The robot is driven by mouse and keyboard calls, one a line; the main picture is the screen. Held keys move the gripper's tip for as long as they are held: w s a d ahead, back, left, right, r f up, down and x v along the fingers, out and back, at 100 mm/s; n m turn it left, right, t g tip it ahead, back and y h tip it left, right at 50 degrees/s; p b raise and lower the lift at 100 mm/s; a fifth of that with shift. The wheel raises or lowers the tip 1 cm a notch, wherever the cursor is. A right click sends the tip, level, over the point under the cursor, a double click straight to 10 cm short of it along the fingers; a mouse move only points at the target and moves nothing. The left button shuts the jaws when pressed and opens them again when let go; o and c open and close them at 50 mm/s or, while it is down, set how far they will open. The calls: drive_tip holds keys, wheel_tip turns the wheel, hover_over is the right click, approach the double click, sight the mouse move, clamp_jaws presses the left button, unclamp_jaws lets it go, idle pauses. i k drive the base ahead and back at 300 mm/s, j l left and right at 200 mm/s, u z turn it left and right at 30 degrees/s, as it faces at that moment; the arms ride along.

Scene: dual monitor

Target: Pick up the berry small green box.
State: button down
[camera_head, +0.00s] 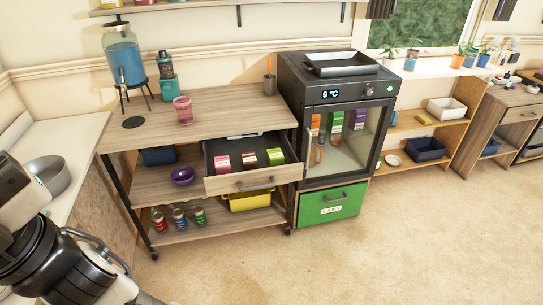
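A small green box (275,156) lies at the right of three small boxes in the open drawer (253,182) of the wooden cart. To its left in the drawer are a brownish box (248,159) and a pink box (222,162). A taller green box (335,125) stands behind the glass door of the black fridge, between an orange box (315,125) and a purple box (357,119). The labels are too small to read, so I cannot tell which is berry. My arm shows at the lower left, apart from the cart; my gripper's fingertips are not in view.
The cart top (225,108) holds a pink cup (183,110) and a drink dispenser (122,55). The fridge (340,95) stands right of the drawer, above a green bin (333,205). A counter (70,140) is at left. The carpet (400,245) in front is clear.

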sight(276, 157)
drive_tip(key=i+j+z, duration=0.25)
drive_tip(key=i, duration=0.15)
drive_tip(key=i+j+z, duration=0.3)
drive_tip(key=i+l, duration=0.05)
drive_tip(key=i, duration=0.05)
